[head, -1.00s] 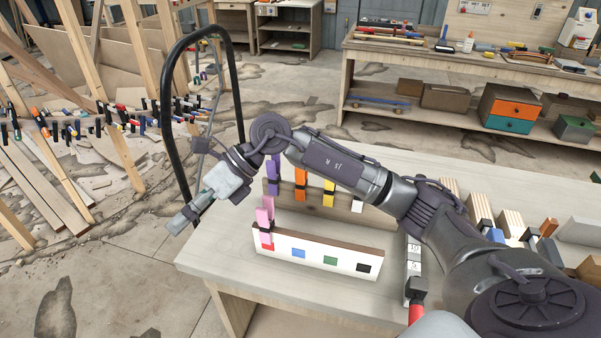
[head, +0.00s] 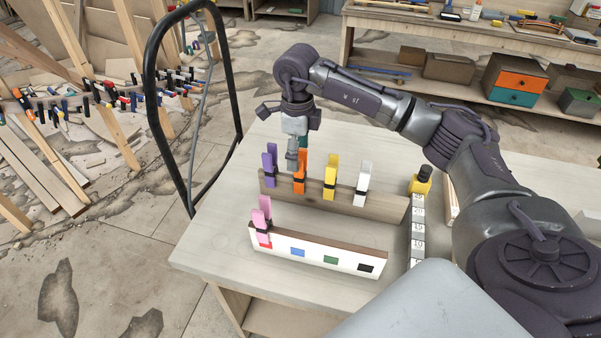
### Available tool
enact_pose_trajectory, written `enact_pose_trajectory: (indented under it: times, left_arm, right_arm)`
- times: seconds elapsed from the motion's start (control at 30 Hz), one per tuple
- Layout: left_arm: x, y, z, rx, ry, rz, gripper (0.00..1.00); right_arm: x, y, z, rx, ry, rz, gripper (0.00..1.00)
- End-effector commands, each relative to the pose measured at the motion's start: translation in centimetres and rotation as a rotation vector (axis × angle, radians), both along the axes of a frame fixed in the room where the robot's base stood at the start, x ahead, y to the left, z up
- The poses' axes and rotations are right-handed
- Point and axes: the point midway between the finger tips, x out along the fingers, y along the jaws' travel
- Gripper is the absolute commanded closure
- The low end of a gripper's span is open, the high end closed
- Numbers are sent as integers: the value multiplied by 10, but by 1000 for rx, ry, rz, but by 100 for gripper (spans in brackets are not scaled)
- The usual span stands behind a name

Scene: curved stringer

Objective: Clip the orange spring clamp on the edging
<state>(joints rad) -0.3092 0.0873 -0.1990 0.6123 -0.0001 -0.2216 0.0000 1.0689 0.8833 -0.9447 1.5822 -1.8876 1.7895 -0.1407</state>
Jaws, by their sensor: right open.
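The orange spring clamp (head: 299,174) stands upright on a brown wooden board (head: 385,208), between a purple clamp (head: 269,168) and a yellow clamp (head: 330,175). A white clamp (head: 362,182) stands at the right. The edging, a white-faced strip (head: 313,258) with red, blue, green and black squares, lies in front. A pink clamp (head: 261,222) sits on it at the red square. My right gripper (head: 292,160) is open and points down at the orange clamp's top. I cannot tell whether its fingers are around the clamp. My left gripper is not in view.
A numbered strip (head: 417,230) with a yellow and black item (head: 421,181) at its far end lies right of the boards. A black curved tube (head: 152,85) stands beyond the table's left edge. The table's left part (head: 215,230) is bare.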

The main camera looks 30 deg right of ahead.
Motion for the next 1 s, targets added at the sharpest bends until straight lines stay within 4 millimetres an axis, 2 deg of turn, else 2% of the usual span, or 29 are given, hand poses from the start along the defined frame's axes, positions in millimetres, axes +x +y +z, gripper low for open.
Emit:
enact_pose_trajectory:
  times: [0.17,0.3,0.47,0.7,0.77,1.0]
  left_arm:
    - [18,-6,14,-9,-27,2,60]
    - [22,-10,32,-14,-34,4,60]
    - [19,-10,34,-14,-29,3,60]
    - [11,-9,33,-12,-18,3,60]
    - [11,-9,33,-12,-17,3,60]
    - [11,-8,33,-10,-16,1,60]
  right_arm:
    - [-3,1,-11,1,5,1,25]
    - [-8,2,-32,1,7,1,25]
    - [-6,2,-52,2,2,1,25]
    - [-5,2,-55,2,-1,2,25]
    - [-5,2,-55,1,0,2,32]
    - [-5,2,-55,1,0,1,72]
